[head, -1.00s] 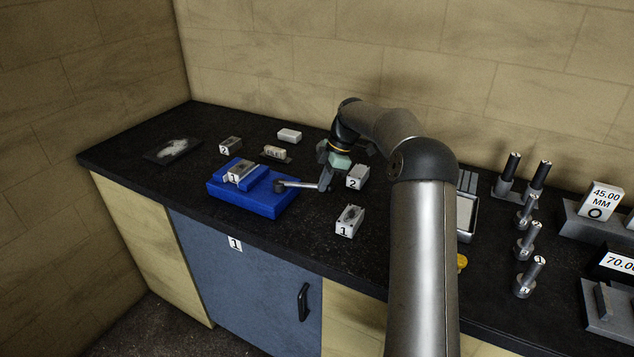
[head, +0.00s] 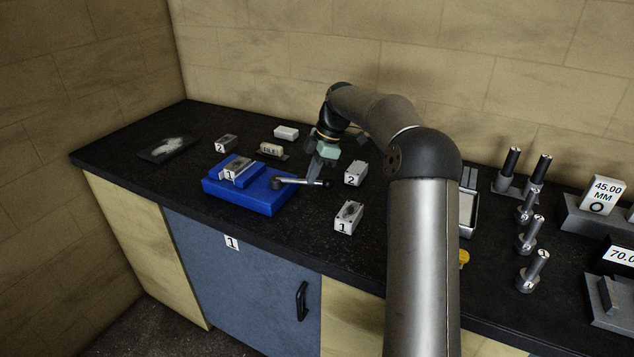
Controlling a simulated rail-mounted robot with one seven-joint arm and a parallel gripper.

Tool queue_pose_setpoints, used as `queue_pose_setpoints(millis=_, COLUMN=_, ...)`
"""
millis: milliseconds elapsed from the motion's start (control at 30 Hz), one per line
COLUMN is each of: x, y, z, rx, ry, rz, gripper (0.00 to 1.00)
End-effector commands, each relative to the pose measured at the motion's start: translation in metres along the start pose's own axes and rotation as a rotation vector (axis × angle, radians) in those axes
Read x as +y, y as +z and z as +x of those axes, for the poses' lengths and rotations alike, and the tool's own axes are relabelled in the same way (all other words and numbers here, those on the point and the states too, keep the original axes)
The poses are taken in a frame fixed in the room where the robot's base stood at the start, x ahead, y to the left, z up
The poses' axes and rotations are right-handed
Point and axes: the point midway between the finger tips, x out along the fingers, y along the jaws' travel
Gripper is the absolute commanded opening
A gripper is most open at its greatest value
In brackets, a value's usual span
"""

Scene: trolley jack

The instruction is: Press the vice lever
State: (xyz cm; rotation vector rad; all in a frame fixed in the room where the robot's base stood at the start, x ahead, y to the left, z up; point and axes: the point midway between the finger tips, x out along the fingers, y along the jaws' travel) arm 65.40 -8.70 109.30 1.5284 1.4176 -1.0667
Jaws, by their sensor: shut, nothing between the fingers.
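The blue vice (head: 222,194) sits on the black worktop, with a block labelled 1 (head: 236,170) clamped or resting on top; I cannot tell which. Its grey vice lever (head: 300,182) sticks out to the right from a round pivot and ends in a dark knob (head: 327,184). My gripper (head: 313,178) points down at the far side of the lever, close to the knob end. Its fingers are shut and empty. The lever partly hides the fingertips, so I cannot tell whether they touch it.
Blocks labelled 2 (head: 355,173) and 1 (head: 348,217) stand right of the vice. Another block 2 (head: 226,143), a labelled block (head: 271,150) and a white block (head: 286,132) lie behind. Grey posts (head: 530,235) and gauge stands are farther right. Worktop before the vice is clear.

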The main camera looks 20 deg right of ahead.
Motion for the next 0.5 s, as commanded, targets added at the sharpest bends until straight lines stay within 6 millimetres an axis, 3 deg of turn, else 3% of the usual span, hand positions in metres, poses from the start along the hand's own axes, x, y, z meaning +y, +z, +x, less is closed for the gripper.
queue_pose_setpoints(millis=300, x=0.009, y=-0.002, z=-0.058, rx=0.002, ry=0.000, rz=0.000, gripper=0.00)
queue_pose_setpoints(millis=500, x=0.012, y=-0.003, z=-0.076, rx=0.002, ry=-0.003, rz=0.000, gripper=0.00)
